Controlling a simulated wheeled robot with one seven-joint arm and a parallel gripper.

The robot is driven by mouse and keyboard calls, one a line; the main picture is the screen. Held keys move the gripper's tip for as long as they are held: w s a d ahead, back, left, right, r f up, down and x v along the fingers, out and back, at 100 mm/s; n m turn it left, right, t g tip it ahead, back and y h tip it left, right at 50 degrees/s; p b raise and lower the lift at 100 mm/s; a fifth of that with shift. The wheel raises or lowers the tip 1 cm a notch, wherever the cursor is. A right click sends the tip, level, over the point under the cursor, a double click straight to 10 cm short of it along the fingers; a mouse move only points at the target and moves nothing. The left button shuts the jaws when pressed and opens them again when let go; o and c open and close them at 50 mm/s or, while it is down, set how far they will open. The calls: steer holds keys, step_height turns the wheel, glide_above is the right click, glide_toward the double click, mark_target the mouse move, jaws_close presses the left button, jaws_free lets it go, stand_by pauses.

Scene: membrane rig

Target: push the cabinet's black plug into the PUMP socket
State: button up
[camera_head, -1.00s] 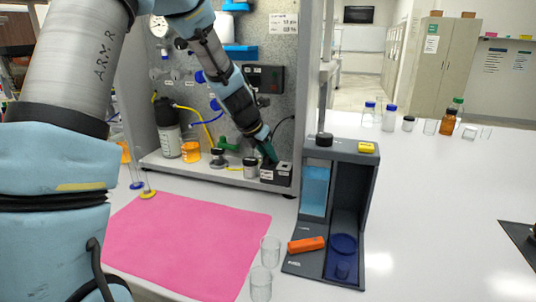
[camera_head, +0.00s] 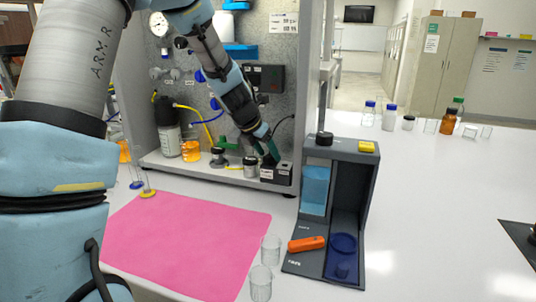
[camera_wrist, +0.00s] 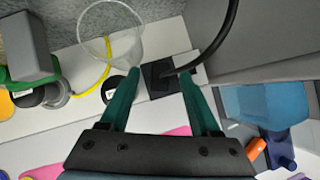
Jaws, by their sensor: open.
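My gripper (camera_head: 268,149) is open above the dark socket block (camera_head: 276,172) at the right front of the cabinet's base shelf. In the wrist view its two green fingers (camera_wrist: 160,88) stand apart, one on each side of the black plug (camera_wrist: 160,78). A black cable runs from the plug up and to the right. Gaps show between the plug and both fingers. The plug appears to sit at the block, but I cannot tell how deep it is. The small white labels on the block's front are too small to read.
The grey dispenser stand (camera_head: 367,190) rises close on the right. Two clear glasses (camera_head: 271,249) stand in front, beside the pink mat (camera_head: 185,240).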

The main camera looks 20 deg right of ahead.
steer(key=v, duration=1)
steer(key=shift+b, duration=0.3)
steer(key=s+a+f+m+y, duration=0.2)
steer(key=s+a+f+m, duration=0.1)
steer(key=a+m, duration=0.5)
steer(key=s+a+f+m+g+y, duration=0.1)
steer(key=s+a+f+m, duration=0.2)
steer(key=s+a+m, duration=0.2)
steer(key=s+a+f+m+y, duration=0.2)
steer(key=s+a+f+m, duration=0.2)
steer(key=a+m, duration=0.8)
steer(key=s+a, duration=0.1)
steer(key=a, duration=0.4)
steer(key=shift+g+y, duration=0.3)
steer(key=shift+w+a+f, duration=0.1)
